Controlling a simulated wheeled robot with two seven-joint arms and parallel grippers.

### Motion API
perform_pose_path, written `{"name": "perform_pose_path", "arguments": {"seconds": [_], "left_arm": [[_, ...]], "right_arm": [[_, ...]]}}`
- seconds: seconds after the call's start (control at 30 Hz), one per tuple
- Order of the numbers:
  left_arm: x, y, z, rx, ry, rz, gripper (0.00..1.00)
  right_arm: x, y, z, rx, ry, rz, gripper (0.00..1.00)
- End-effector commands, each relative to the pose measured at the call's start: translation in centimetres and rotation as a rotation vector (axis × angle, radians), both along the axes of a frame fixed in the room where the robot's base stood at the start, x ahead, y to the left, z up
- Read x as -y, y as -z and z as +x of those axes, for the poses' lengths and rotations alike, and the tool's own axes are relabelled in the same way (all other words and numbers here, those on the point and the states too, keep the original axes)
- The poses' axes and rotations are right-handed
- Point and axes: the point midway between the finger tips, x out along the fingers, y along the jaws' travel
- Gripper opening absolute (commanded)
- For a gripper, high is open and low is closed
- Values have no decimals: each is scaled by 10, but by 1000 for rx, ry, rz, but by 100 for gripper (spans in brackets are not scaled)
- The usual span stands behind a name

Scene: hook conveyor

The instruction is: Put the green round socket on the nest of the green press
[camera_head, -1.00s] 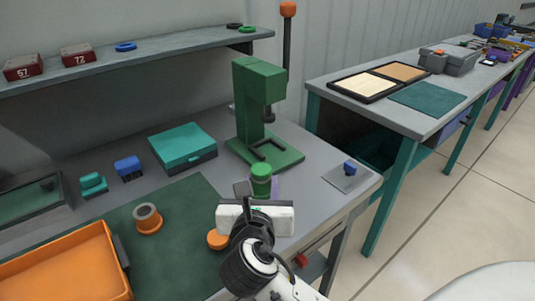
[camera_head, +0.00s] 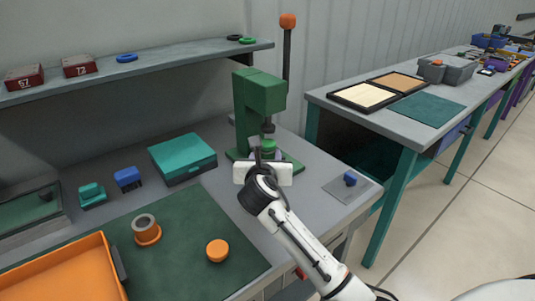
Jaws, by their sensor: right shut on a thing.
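The green press (camera_head: 258,100) stands on the grey bench with its orange-knobbed lever up. My right gripper (camera_head: 262,157) is at the front of the press, under its ram. It is shut on the green round socket (camera_head: 268,145), whose top shows just beyond the gripper, below the ram. The gripper hides most of the press base and the nest, so I cannot tell whether the socket touches the nest. My left gripper is not in view.
An orange round piece (camera_head: 217,250), a grey-and-orange ring piece (camera_head: 146,229) and an orange tray (camera_head: 62,272) are on the green mat. A teal box (camera_head: 182,157) stands left of the press. A blue piece on a plate (camera_head: 350,178) is to the right.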

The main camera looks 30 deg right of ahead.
Motion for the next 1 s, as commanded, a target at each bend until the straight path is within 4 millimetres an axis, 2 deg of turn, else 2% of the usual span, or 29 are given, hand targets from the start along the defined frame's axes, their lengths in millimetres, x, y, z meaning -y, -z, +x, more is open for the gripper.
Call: {"name": "perform_pose_path", "arguments": {"seconds": [0.3,0.5,0.93,0.97,1.0], "left_arm": [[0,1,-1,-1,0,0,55],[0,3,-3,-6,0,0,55],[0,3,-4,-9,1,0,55],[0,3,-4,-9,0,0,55],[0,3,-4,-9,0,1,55]], "right_arm": [[20,-3,26,4,1,-3,4],[20,12,26,2,0,0,4],[20,16,26,2,0,-3,4],[20,18,25,-1,0,0,40],[19,18,25,-1,0,0,47]]}}
